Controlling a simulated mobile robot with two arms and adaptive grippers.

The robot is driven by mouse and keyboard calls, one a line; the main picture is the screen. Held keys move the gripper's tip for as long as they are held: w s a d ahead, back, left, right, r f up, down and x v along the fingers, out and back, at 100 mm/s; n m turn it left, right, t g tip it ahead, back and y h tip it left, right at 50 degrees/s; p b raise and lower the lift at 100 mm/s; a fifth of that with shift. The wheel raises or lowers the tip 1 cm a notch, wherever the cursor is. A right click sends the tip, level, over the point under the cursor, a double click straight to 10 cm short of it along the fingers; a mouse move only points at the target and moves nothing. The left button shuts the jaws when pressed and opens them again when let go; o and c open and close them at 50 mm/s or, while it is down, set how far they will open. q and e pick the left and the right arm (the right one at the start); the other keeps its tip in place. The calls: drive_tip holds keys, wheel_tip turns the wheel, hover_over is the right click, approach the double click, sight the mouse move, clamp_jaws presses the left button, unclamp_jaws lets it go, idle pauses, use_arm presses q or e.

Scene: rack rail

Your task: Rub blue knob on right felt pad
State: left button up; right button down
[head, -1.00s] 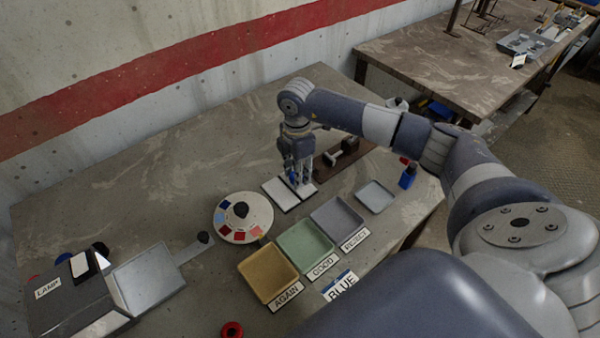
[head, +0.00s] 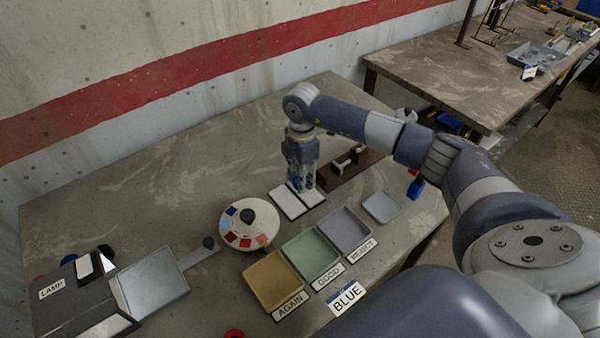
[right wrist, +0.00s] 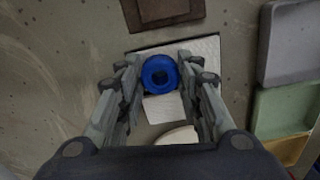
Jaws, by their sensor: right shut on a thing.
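My right gripper (head: 303,186) points down over the two white felt pads on the table. It is shut on the blue knob (right wrist: 160,74), a round ring-like piece with a dark centre, seen between the fingers in the right wrist view. The knob overlaps the near edge of the right felt pad (head: 314,198), which also shows in the wrist view (right wrist: 203,52). I cannot tell whether the knob touches it. The left felt pad (head: 289,204) lies beside it and is partly covered by the fingers in the wrist view. My left gripper is not in view.
A round colour dial (head: 234,234) stands left of the pads. Yellow (head: 273,284), green (head: 311,251) and grey (head: 344,231) trays lie in front. A brown rack (head: 338,176) is just behind the gripper. A lamp box (head: 75,300) stands at left. The table's back left is clear.

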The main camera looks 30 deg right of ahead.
sight(313, 196)
drive_tip(key=shift+s+d+p, duration=0.2)
drive_tip(key=shift+s+p, duration=1.05)
drive_tip(key=shift+s, duration=1.1)
drive_tip(key=shift+w+f+b, duration=0.1)
drive_tip(key=shift+w+b, duration=0.2)
drive_tip(key=shift+w, duration=0.2)
drive_tip(key=shift+w+a+b, duration=0.2)
drive_tip(key=shift+w+b, duration=0.95)
drive_tip(key=shift+w, duration=1.15)
drive_tip(key=shift+s+p, duration=0.5)
drive_tip(key=shift+p, duration=0.05)
drive_tip(key=shift+s+d+p, duration=0.15)
drive_tip(key=shift+s+p, duration=0.5)
drive_tip(key=shift+s, duration=0.5)
drive_tip(key=shift+s+d+p, duration=0.1)
drive_tip(key=shift+s+p, duration=0.5)
drive_tip(key=shift+s, duration=0.55)
drive_tip(key=shift+w+a+b, duration=0.15)
drive_tip(key=shift+w+b, duration=0.6)
drive_tip(key=shift+w, duration=0.65)
drive_tip(key=shift+w+a+b, duration=0.1)
drive_tip(key=shift+w+b, duration=0.6)
drive_tip(key=shift+w, duration=0.7)
drive_tip(key=shift+s+d+p, duration=0.1)
drive_tip(key=shift+s+p, duration=0.85)
drive_tip(key=shift+s, duration=0.2)
drive_tip(key=shift+s+d+p, duration=0.15)
drive_tip(key=shift+s+p, duration=0.85)
drive_tip(key=shift+s, duration=0.65)
